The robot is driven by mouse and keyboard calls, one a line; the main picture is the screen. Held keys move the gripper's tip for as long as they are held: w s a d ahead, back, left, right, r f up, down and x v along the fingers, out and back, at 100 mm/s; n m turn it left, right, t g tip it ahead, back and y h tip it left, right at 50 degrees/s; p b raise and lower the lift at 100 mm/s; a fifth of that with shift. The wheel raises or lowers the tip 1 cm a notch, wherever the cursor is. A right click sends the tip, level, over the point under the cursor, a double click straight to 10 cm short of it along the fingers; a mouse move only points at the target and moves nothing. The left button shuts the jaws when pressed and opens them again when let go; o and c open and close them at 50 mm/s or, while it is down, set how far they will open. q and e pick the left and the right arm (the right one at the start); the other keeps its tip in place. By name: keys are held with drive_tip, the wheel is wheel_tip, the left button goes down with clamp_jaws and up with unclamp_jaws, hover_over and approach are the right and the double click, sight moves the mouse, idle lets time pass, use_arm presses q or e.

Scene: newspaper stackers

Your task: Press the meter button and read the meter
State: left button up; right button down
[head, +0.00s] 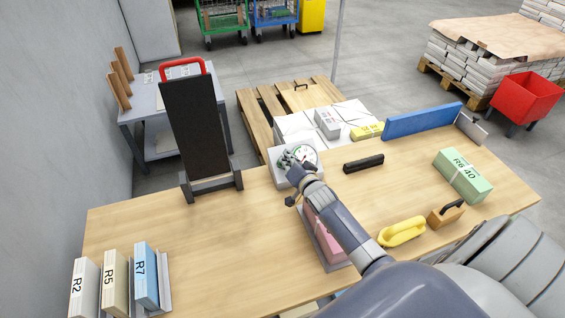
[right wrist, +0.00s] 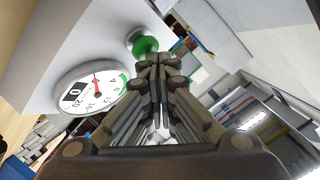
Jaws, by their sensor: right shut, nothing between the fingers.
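The meter is a white box (head: 281,182) with a round white dial, at the table's back edge in the head view. In the right wrist view its dial (right wrist: 92,92) shows tilted, with a red needle, small numbers and a green band along part of the rim. A green button (right wrist: 145,45) on a pale collar sticks out from the box beside the dial. My right gripper (head: 286,159) is shut and empty over the meter. In the right wrist view its fingertips (right wrist: 160,58) are right beside the button; I cannot tell whether they touch. My left gripper is not in view.
A black upright board (head: 193,125) with a red handle stands left of the meter. A black bar (head: 363,163), yellow handle (head: 402,232) and green bundle (head: 462,175) lie to the right. A pink bundle (head: 324,233) lies under my right arm. The table's left-middle is clear.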

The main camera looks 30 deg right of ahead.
drive_tip(key=shift+w+f, duration=0.1)
drive_tip(key=shift+f, duration=0.1)
idle(0.5)
drive_tip(key=shift+s+a+r+p, duration=0.1)
drive_tip(key=shift+s+r+p, duration=0.35)
drive_tip(key=shift+r+p, duration=0.45)
drive_tip(key=r+p, duration=0.1)
drive_tip(key=p, duration=0.1)
drive_tip(key=s+r+p, duration=0.1)
drive_tip(key=p, duration=0.1)
drive_tip(key=s+r+p, duration=0.1)
drive_tip(key=r, duration=0.1)
drive_tip(key=shift+s+a+p, duration=0.2)
drive_tip(key=shift+a+p, duration=0.05)
drive_tip(key=shift+p, duration=0.15)
